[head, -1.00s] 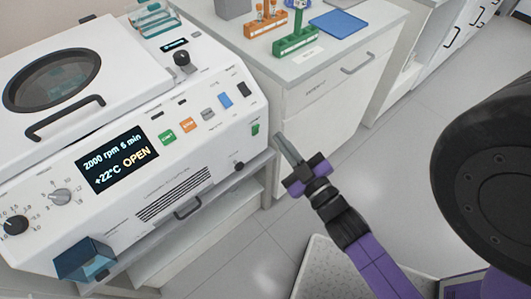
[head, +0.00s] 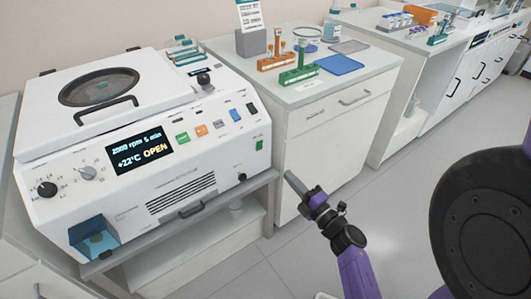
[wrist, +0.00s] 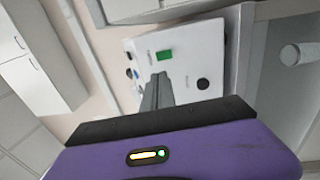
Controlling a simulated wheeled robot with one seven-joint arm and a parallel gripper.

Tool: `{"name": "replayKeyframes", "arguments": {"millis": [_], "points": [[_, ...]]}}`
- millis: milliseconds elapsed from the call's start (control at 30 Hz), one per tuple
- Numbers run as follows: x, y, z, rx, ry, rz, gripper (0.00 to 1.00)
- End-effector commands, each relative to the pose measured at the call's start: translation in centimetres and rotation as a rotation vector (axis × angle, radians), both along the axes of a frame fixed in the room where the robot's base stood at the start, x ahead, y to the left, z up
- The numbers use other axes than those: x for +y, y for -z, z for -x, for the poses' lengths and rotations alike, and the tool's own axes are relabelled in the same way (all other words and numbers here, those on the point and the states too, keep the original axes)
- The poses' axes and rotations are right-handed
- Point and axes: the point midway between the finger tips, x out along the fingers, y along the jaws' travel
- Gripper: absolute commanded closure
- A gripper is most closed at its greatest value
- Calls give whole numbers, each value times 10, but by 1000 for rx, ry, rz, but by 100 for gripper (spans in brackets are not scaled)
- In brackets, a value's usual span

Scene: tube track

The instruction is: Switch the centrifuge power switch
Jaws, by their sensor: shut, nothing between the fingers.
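The white centrifuge (head: 85,183) stands at the left with its round-windowed lid. Its display (head: 140,150) reads 2000 rpm 5 min, +22°C OPEN. A small green power switch (head: 260,145) is at the right end of its front panel. It also shows as a green rectangle in the wrist view (wrist: 164,55). My gripper (head: 291,179) is shut and empty, to the right of and below the switch in the head view, apart from the panel. In the wrist view, the shut fingers (wrist: 152,92) point toward the panel just below the green switch.
A white cabinet (head: 318,119) right of the centrifuge carries an orange tube rack (head: 275,62), a green tube rack (head: 299,74) and a blue tray (head: 339,65). More counters stand farther right. The floor (head: 400,200) between is clear.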

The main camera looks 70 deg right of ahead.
Motion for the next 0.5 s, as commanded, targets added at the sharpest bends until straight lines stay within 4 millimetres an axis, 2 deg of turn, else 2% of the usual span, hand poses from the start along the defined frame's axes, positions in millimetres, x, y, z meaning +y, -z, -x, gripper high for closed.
{"name": "replayKeyframes", "arguments": {"millis": [267,500], "points": [[-3,-2,-4,-3,1,-1,100],[-22,-7,-34,-5,2,0,100]]}}
